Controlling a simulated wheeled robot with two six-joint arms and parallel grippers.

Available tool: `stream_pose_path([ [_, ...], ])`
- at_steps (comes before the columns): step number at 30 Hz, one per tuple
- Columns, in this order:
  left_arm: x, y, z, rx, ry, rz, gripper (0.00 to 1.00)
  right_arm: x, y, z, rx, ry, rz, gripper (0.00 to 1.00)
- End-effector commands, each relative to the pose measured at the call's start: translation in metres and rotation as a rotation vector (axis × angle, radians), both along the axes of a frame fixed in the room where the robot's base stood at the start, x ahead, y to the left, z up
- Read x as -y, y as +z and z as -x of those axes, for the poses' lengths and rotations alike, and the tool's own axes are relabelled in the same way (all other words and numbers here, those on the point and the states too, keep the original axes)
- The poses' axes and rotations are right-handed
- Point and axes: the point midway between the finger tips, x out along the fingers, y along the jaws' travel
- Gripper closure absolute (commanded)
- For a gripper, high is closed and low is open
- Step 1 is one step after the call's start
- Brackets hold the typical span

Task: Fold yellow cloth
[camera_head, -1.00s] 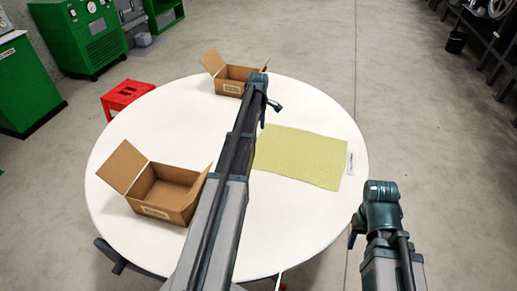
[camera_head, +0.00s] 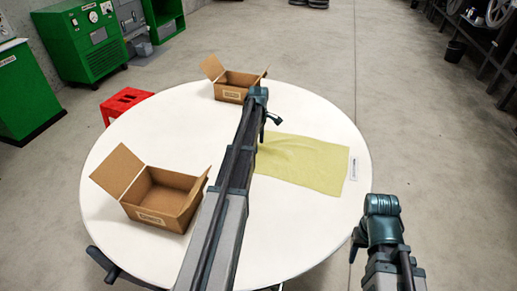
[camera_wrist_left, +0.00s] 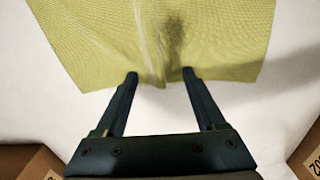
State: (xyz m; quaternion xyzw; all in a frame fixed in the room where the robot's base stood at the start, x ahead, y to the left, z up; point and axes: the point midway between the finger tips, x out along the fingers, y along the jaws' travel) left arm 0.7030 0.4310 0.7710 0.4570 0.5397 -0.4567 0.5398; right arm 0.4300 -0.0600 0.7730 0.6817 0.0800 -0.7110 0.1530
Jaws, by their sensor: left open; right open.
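The yellow cloth (camera_head: 310,163) lies spread on the right part of the round white table, with wrinkles at its left end near my left gripper. My left gripper (camera_head: 269,124) is over that end. In the left wrist view its two fingers (camera_wrist_left: 160,75) are apart and reach the near edge of the cloth (camera_wrist_left: 90,40). A small raised ridge of cloth runs between the fingertips. Part of the cloth's left side is hidden behind my left arm in the head view. My right gripper (camera_head: 354,246) is at the table's right edge, away from the cloth, holding nothing visible.
The round white table (camera_head: 125,145) carries an open cardboard box (camera_head: 160,200) at left and another (camera_head: 232,86) at the back. A small white label (camera_head: 353,168) lies beside the cloth's right edge. A red stool (camera_head: 122,103) stands behind the table. The table's front is clear.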

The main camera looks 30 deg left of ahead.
Motion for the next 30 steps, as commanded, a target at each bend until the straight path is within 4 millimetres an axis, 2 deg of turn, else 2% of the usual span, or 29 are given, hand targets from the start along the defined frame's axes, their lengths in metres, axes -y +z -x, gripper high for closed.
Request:
stream_pose_path([
  [2, 0.0000, -0.0003, 0.0000, 0.000, 0.000, 0.000, 0.38, 0.0000, -0.0003, 0.0000, 0.000, 0.000, 0.000, 0.50],
  [22, 0.0000, -0.0003, 0.0000, 0.000, 0.000, 0.000, 0.98, 0.0000, -0.0003, 0.0000, 0.000, 0.000, 0.000, 0.50],
  [30, 0.0000, -0.0003, -0.0001, 0.000, 0.000, 0.000, 1.00, 0.0000, -0.0003, 0.0000, 0.000, 0.000, 0.000, 0.50],
])
